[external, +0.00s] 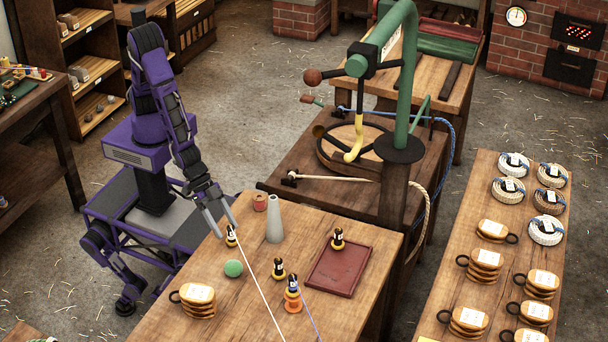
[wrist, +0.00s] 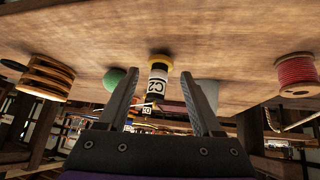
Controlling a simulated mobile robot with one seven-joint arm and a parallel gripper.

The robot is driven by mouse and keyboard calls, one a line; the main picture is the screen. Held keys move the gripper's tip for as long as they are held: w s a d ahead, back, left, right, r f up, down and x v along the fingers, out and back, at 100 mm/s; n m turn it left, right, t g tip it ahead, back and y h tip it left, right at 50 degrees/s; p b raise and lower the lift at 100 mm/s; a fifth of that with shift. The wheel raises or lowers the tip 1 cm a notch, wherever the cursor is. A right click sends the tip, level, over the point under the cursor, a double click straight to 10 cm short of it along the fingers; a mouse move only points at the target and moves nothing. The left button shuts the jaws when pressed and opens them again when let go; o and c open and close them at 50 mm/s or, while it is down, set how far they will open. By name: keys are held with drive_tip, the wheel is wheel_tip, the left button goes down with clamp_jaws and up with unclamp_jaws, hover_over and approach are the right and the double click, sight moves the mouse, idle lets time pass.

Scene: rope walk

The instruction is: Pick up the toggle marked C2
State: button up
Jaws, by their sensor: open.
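The toggle marked C2 (wrist: 158,85) is black with a white label and a yellow end, and shows in the wrist view between my two fingers. In the external view the toggle (external: 231,237) stands on the wooden table (external: 235,310) near its left edge. My gripper (external: 226,231) is low over the table at this toggle. In the wrist view my gripper (wrist: 160,76) is open, with a gap on each side of the toggle. A white cord (external: 262,290) runs from near the toggle toward the front edge.
A red spool (external: 260,203), a grey cone (external: 275,222) and a green ball (external: 233,268) stand close by. Other dark toggles stand at the middle (external: 278,270), the front (external: 292,292) and the red tray's (external: 328,284) back edge (external: 338,240). Stacked wooden pieces (external: 197,302) are front left.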

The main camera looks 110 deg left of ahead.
sight(232, 238)
drive_tip(key=shift+n+t+y, duration=0.6)
drive_tip(key=shift+n, duration=0.1)
drive_tip(key=s+a, duration=0.1)
drive_tip(key=s+a+f, duration=0.1)
drive_tip(key=s+a, duration=0.1)
drive_tip(key=shift+s+f, duration=0.1)
drive_tip(key=shift+f, duration=0.05)
drive_tip(key=shift+s+a+t, duration=0.2)
drive_tip(key=shift+a+t, duration=0.05)
drive_tip(key=shift+t, duration=0.15)
drive_tip(key=shift+s+t, duration=0.1)
drive_tip(key=shift+t, duration=0.4)
drive_tip(key=shift+d+t+b, duration=0.3)
drive_tip(key=shift+t+b, duration=0.1)
drive_tip(key=shift+t, duration=0.2)
drive_tip(key=shift+d+r+m+t+h, duration=0.2)
drive_tip(key=shift+d+m+t+h, duration=0.2)
drive_tip(key=shift+d, duration=0.1)
drive_tip(key=shift+d+r+m+t+h, duration=0.15)
drive_tip(key=shift+d+m+t+h, duration=0.25)
drive_tip(key=shift+d, duration=0.1)
drive_tip(key=shift+d+b, duration=0.15)
drive_tip(key=shift+b, duration=0.15)
drive_tip(key=b+x, duration=0.1)
drive_tip(key=x, duration=0.6)
drive_tip(key=shift+w+d, duration=0.1)
drive_tip(key=shift+w, duration=0.1)
